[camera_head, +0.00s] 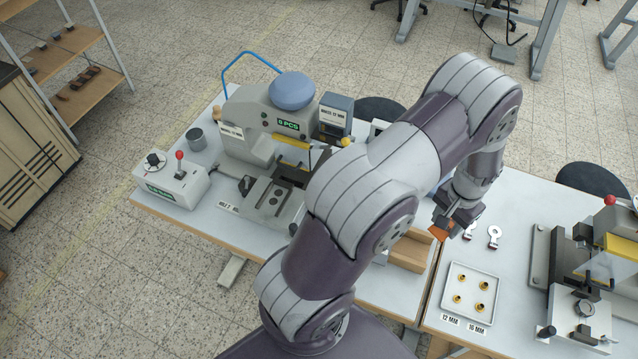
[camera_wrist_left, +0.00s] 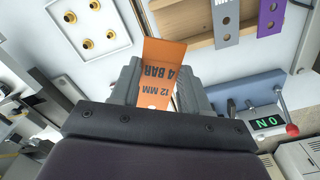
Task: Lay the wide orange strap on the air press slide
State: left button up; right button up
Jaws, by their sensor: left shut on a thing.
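My left gripper (camera_head: 457,212) hangs over the right-hand table, close to the seam between the tables, and is shut on an orange strap (camera_head: 438,232). In the left wrist view the strap (camera_wrist_left: 162,62) stands between the fingers and bears the print "12 MM 4 BAR". The air press (camera_head: 250,125), with a blue hose and a "0 PCS" display, stands on the left-hand table. Its grey slide (camera_head: 268,205) is in front of it, with no strap visible on it, well left of the gripper. My arm partly hides the press. My right gripper is not in view.
A white tray (camera_head: 472,285) with several brass rings lies below the gripper. A wooden box (camera_head: 408,254) is just left of it; grey and purple straps show there in the wrist view. A control box (camera_head: 172,185) with a red-knobbed lever stands far left. Another press (camera_head: 590,260) is at right.

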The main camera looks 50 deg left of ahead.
aim_at(275, 203)
jog(key=k+j+u, duration=0.25)
jog(key=j+u, duration=0.25)
jog(key=k+j+u, duration=0.25)
jog(key=j, duration=0.2)
jog(key=j+u, duration=0.25)
jog(key=j, duration=0.1)
